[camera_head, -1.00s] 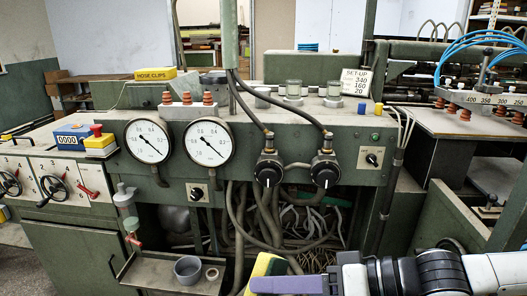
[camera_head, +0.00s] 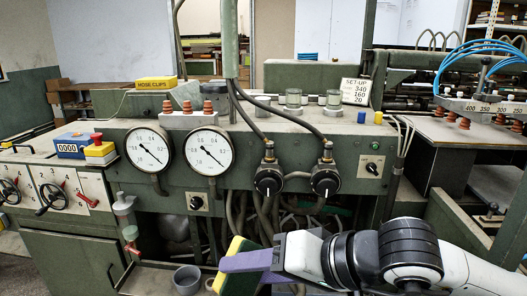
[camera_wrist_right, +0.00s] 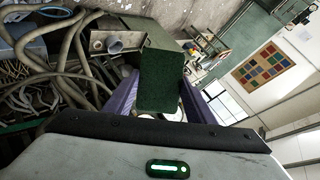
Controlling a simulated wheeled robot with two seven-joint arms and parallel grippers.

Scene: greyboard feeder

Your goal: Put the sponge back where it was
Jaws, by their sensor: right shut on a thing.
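The sponge (camera_head: 236,272), yellow with a dark green side, is held by my right gripper (camera_head: 245,262) at the bottom middle of the head view, in front of the green machine. Its purple finger lies across the sponge. In the right wrist view the sponge (camera_wrist_right: 160,82) shows its dark green face between the two purple fingers (camera_wrist_right: 122,100). The sponge looks held clear of the tray (camera_head: 143,281), close to its right end; the exact gap cannot be told. My left gripper is not in view.
A grey cup (camera_head: 187,279) stands on the tray, with a pale ring partly hidden by the sponge beside it. Hoses (camera_head: 262,222) fill the opening behind. Two gauges (camera_head: 208,150) and black knobs (camera_head: 268,181) sit on the panel above. A bottle with a red valve (camera_head: 130,233) hangs left.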

